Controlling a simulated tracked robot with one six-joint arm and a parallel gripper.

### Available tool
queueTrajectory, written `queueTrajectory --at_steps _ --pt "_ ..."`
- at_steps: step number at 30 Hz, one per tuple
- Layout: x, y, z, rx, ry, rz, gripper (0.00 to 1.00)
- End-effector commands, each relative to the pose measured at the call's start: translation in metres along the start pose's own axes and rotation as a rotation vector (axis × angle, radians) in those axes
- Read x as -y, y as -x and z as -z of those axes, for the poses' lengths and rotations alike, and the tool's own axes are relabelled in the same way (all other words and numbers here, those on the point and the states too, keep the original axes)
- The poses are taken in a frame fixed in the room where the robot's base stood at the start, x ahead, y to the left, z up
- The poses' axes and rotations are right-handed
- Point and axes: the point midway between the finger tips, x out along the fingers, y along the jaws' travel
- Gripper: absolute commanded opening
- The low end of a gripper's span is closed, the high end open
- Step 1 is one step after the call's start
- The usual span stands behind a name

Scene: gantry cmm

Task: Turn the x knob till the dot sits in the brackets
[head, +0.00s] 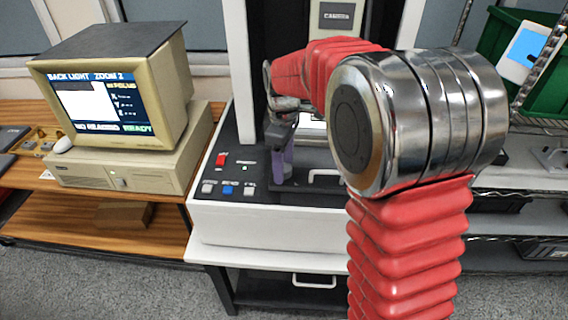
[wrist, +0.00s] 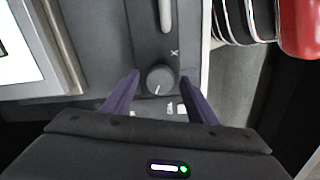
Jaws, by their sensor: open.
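The x knob (wrist: 160,79) is a dark round knob with a pale pointer line, below a letter X on a dark panel in the wrist view. My gripper (wrist: 160,77) is open, with one purple finger on each side of the knob and a visible gap to it on both sides. In the head view my gripper (head: 281,160) points down over the machine's front deck, and the knob cannot be made out there. The monitor screen (head: 88,105) reads BACK LIGHT, ZOOM 2, NO READING and READY. The dot and brackets are too small to make out.
A pale slot or handle (wrist: 165,15) lies beyond the knob in the wrist view. Red, grey and blue buttons (head: 229,190) sit left of my gripper on the deck (head: 215,165). A beige computer (head: 130,175) stands on the wooden bench. A green bin (head: 495,40) is at upper right.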

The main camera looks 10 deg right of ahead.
Motion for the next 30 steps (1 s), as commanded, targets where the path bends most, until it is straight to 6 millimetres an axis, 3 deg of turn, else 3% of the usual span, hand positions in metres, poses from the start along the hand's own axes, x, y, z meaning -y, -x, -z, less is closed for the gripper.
queueTrajectory --at_steps 3,20,30 --pt "-0.0001 0.0002 -0.0001 0.000 0.000 0.000 0.51" --pt "-0.0005 0.0005 -0.0004 0.000 -0.001 -0.001 0.12" --pt "-0.0008 0.0007 -0.0005 0.000 -0.033 -0.001 0.11"
